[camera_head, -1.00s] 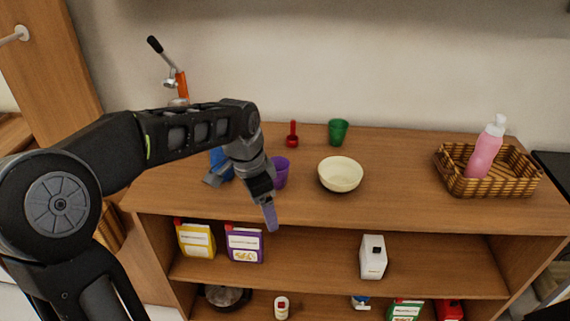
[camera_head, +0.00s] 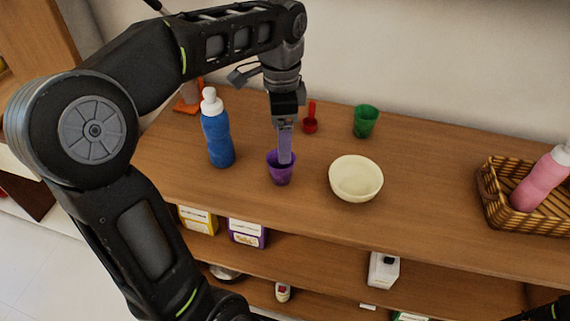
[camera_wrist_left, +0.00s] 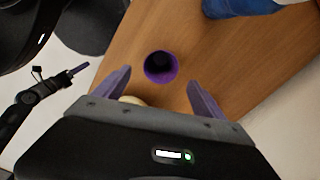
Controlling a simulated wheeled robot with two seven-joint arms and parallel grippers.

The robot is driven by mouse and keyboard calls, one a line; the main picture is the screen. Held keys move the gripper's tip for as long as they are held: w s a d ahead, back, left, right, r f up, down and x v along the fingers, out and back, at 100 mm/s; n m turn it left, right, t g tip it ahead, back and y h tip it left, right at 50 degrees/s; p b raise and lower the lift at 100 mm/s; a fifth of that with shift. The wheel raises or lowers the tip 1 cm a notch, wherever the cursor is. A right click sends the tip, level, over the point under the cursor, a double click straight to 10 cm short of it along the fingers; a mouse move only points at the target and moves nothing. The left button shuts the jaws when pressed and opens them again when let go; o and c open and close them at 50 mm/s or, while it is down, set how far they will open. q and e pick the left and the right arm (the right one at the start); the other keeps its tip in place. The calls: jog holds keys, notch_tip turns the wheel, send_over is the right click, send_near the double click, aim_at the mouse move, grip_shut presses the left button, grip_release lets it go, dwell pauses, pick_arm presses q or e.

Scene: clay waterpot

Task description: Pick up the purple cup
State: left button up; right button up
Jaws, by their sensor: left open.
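The purple cup (camera_head: 281,174) stands upright on the shelf top, between the blue bottle and the cream bowl. My left gripper (camera_head: 285,158) points down over it, and a finger overlaps the cup's mouth in the head view. In the left wrist view the cup (camera_wrist_left: 161,67) shows its dark opening, lying ahead between the two spread purple fingers of my left gripper (camera_wrist_left: 160,77). The gripper is open and not closed on the cup; I cannot tell whether a finger touches it. My right gripper (camera_wrist_left: 74,72) shows small at the left of the wrist view, its jaws unclear.
The blue bottle (camera_head: 217,130) stands left of the cup and the cream bowl (camera_head: 356,180) close on its right. A red scoop (camera_head: 311,120) and green cup (camera_head: 365,121) are behind. A basket (camera_head: 498,208) with a pink bottle (camera_head: 540,181) is far right. Wood right of the bowl is clear.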

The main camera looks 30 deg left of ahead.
aim_at(281, 170)
pick_arm(q)
jog(key=shift+f, duration=1.35)
jog(key=shift+a+f, duration=0.1)
jog(key=shift+f, duration=2.5)
jog(key=shift+c, duration=0.2)
jog(key=c, duration=1.4)
